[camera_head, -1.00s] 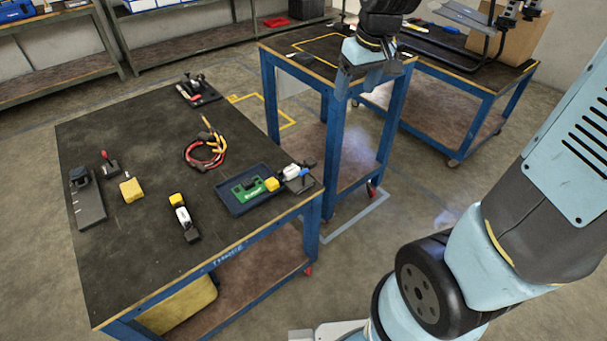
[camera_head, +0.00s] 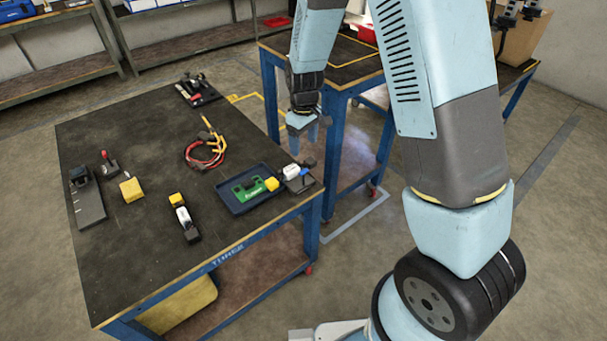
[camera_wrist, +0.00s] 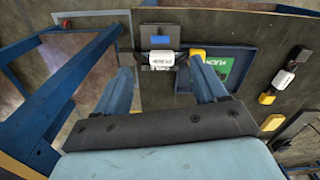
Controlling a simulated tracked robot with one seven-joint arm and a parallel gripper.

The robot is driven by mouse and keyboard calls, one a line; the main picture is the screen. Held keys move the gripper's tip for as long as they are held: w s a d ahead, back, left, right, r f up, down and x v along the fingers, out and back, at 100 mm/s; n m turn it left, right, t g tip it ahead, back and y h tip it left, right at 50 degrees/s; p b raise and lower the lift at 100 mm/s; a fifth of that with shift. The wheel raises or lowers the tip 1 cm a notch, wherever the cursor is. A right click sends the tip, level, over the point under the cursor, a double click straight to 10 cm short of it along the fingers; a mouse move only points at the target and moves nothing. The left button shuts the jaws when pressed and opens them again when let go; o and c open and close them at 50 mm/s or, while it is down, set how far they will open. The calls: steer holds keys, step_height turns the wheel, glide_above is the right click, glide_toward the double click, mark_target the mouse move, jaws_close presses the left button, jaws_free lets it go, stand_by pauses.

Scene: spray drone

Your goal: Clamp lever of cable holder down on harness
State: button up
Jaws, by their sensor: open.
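A red and black cable harness (camera_head: 205,152) with yellow ends lies looped on the dark workbench. Two fixtures could be the cable holder; I cannot tell which. One is a dark fixture (camera_head: 197,91) with a red and light part at the bench's back corner. The other is a long grey block (camera_head: 88,205) at the left, with a small red-knobbed lever (camera_head: 109,161) beside it. The harness lies apart from both. My gripper (camera_head: 303,128) is open and empty, near the bench's right edge; its fingers (camera_wrist: 163,88) also show in the wrist view.
A blue tray (camera_head: 234,207) with a green board (camera_head: 248,188) sits at the bench's right edge, beside a white and blue part (camera_head: 291,172). A yellow block (camera_head: 131,190) and a white-yellow part (camera_head: 182,214) lie nearer the front. A blue-framed cart (camera_head: 335,135) stands right of the bench.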

mark_target(303, 173)
step_height(303, 173, down, 14)
stand_by(0.7)
steer(key=shift+c, duration=0.2)
steer(key=c, duration=1)
steer(key=shift+w, duration=0.1)
steer(key=shift+w+a+g+h, duration=0.4)
steer(key=shift+g+h, duration=0.3)
steer(key=shift+g, duration=0.3)
steer(key=shift+w+a+f+g+h, duration=0.2)
steer(key=shift+w+g+h, duration=0.25)
steer(key=shift+g, duration=0.35)
steer(key=shift+w+a+f+g+h, duration=0.15)
steer(key=shift+w+g+h, duration=0.1)
steer(key=shift+g+h, duration=0.45)
